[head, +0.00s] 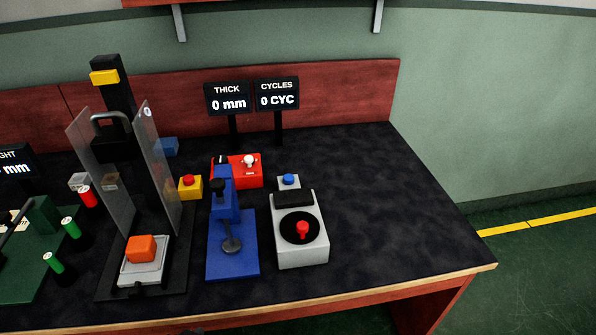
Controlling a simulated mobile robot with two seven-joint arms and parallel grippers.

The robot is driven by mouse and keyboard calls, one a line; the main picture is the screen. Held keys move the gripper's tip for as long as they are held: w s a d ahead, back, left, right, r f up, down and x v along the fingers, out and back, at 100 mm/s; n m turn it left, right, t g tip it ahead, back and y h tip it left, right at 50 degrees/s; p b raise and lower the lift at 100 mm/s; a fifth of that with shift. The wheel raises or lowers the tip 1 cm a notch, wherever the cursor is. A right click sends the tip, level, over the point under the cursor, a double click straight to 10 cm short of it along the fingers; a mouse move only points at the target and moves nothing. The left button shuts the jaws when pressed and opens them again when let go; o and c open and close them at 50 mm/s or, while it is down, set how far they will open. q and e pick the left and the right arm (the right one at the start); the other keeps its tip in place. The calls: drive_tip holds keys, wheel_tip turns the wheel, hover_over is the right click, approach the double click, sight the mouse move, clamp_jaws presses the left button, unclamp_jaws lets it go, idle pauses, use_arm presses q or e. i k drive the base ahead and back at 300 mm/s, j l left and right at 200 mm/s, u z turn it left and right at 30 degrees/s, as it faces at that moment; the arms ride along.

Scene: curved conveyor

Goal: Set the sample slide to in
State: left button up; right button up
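The sample slide looks to be the light grey plate (130,274) at the front of a black press base (178,280). An orange block (141,249) sits on it. The plate stands out in front of the tall black column (113,82), near the front ends of two clear guard panels (157,165). A small dark part shows at the plate's front edge. Neither of my grippers can be made out; only a small dark shape touches the bottom edge of the view, and I cannot tell what it is.
Right of the press are a yellow box with a red button (190,187), a blue gauge stand (232,260) and a grey unit with a red knob (315,252). Green-capped cylinders (70,228) stand to its left. The table's right side (390,210) is clear.

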sight(136, 274)
drive_tip(key=l+u, duration=0.1)
drive_tip(key=u, duration=0.4)
drive_tip(key=k+u, duration=0.1)
drive_tip(key=u, duration=0.35)
drive_tip(key=k+l+u, duration=0.1)
drive_tip(key=u, duration=0.4)
